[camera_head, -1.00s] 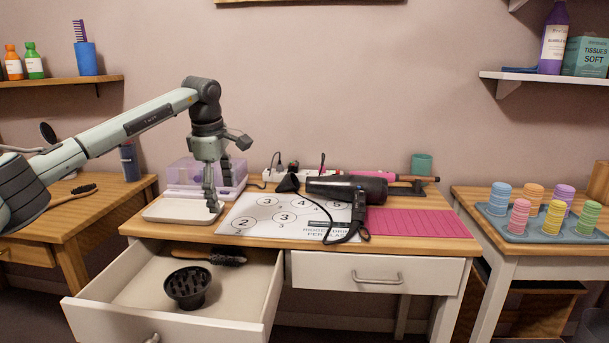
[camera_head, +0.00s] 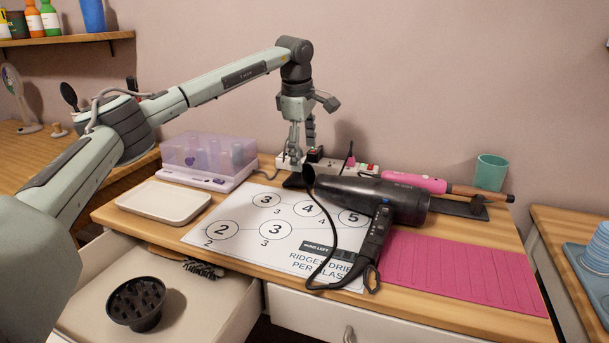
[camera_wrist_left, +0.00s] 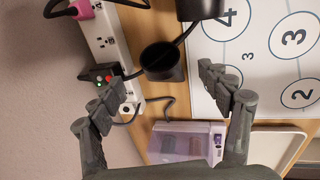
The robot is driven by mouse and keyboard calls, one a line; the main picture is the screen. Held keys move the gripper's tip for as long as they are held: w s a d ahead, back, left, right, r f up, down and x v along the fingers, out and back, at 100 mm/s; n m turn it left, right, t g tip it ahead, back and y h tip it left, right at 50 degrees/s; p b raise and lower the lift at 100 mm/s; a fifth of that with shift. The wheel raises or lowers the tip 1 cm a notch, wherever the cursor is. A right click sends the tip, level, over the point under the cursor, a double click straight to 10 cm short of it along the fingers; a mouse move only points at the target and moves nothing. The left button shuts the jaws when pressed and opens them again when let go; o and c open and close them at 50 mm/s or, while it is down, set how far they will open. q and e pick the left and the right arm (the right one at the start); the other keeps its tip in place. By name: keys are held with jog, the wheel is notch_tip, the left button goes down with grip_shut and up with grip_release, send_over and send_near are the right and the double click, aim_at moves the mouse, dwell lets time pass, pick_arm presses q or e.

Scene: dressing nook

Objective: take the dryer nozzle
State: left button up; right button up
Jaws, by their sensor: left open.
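The dryer nozzle (camera_head: 294,182) is a small black piece on the table, left of the black hair dryer's front end. In the left wrist view the nozzle (camera_wrist_left: 162,64) shows its round open end, ahead of and between the fingertips. My left gripper (camera_head: 302,150) points down above and slightly behind it, open and empty. The left wrist view shows its fingers (camera_wrist_left: 162,86) spread apart, apparently not touching the nozzle. The hair dryer (camera_head: 380,198) lies on its side; its edge (camera_wrist_left: 200,8) shows at the wrist view's top. My right gripper is not in view.
A power strip (camera_head: 352,167) and a lilac-lidded case (camera_head: 208,158) stand close behind and left. A cable crosses the numbered sheet (camera_head: 245,246). A white tray (camera_head: 165,202) is empty. The open drawer holds a black diffuser (camera_head: 136,302) and a brush.

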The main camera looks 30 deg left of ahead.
aim_at(307, 181)
pick_arm(q)
jog(key=shift+f, duration=0.7)
jog(key=x, duration=0.3)
jog(key=shift+w+f+p, duration=0.15)
jog(key=shift+f+p, duration=0.15)
jog(key=shift+f, duration=0.1)
jog(key=shift+w+a+f, duration=0.1)
jog(key=shift+f, duration=0.3)
jog(key=c, duration=1)
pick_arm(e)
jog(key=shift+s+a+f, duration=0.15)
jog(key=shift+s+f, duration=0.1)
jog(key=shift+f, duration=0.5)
pick_arm(q)
jog(key=shift+r, duration=0.15)
